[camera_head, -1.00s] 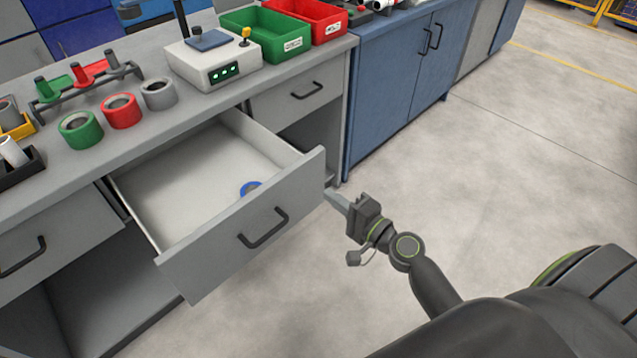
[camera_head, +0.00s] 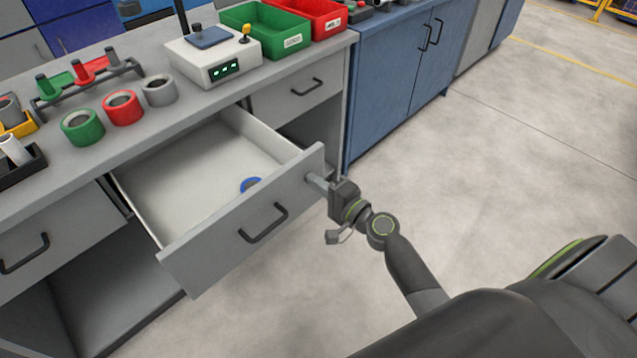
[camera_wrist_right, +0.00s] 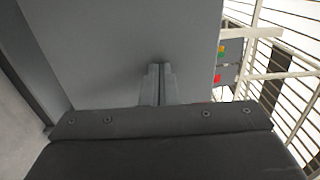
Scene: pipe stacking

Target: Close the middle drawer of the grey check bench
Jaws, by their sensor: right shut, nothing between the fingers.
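The middle drawer (camera_head: 245,222) of the grey check bench (camera_head: 155,126) stands pulled out, with a dark bar handle (camera_head: 263,224) on its grey front. A blue ring-shaped item (camera_head: 250,184) lies inside it. My right gripper (camera_head: 312,181) is shut and empty, its fingertips at the right end of the drawer front. In the right wrist view the shut fingers (camera_wrist_right: 158,80) point at a grey panel (camera_wrist_right: 130,40) that fills much of the picture. Whether they touch it I cannot tell. My left gripper is not in view.
On the bench top stand green (camera_head: 82,127), red (camera_head: 123,108) and grey (camera_head: 159,89) pipe pieces, a peg rack (camera_head: 88,84), a white control box (camera_head: 212,60) and green (camera_head: 268,38) and red bins. A blue cabinet (camera_head: 395,85) stands to the right. The floor in front is clear.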

